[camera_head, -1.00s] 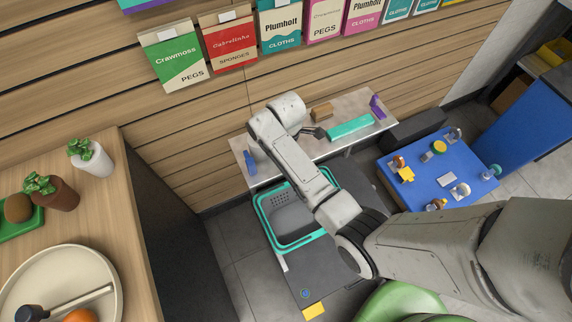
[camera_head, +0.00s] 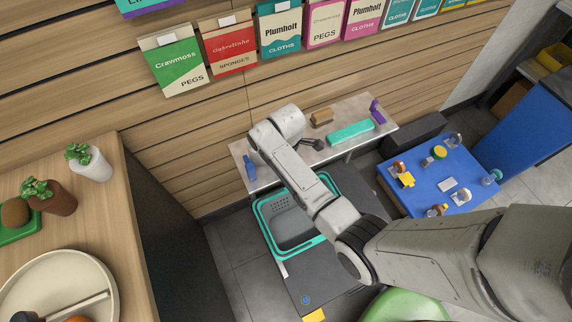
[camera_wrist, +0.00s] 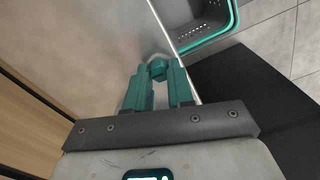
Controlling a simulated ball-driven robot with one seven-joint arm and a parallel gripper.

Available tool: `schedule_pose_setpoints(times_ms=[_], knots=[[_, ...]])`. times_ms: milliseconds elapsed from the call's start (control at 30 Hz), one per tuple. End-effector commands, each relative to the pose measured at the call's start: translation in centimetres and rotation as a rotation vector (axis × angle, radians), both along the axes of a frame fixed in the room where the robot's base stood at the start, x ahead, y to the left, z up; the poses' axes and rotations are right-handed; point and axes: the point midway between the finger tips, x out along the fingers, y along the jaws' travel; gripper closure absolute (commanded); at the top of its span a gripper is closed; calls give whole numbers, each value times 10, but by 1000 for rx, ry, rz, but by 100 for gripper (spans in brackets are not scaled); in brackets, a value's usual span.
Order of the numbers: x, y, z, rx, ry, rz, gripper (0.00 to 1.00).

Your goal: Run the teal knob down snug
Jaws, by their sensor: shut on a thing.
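The teal knob (camera_wrist: 158,68) shows in the wrist view as a small faceted piece at the tips of my gripper (camera_wrist: 159,82). My gripper's two teal fingers are closed on its sides, and the fingers hide part of it. The knob is over the pale grey counter top (camera_wrist: 95,45), close to its edge. The thread or seat below the knob is hidden, so I cannot tell how far down it sits.
A teal-rimmed basket (camera_head: 262,222) is below the counter and also shows in the wrist view (camera_wrist: 205,40). A blue bottle (camera_head: 249,168), a brown block (camera_head: 322,117), a dark object (camera_head: 313,144), a teal tray (camera_head: 350,132) and a purple item (camera_head: 377,111) stand on the counter.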

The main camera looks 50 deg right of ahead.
Motion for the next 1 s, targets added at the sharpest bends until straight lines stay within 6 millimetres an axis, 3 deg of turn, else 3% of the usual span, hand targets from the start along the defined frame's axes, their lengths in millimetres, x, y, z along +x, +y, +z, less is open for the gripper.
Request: schedule_pose_setpoints(times_ms=[200, 567, 833, 1000], knots=[[0, 0, 2, 1, 1, -195, 95], [0, 0, 1, 0, 0, -234, 95], [0, 0, 2, 0, 0, -470, 95], [0, 0, 0, -1, -1, -517, 95]])
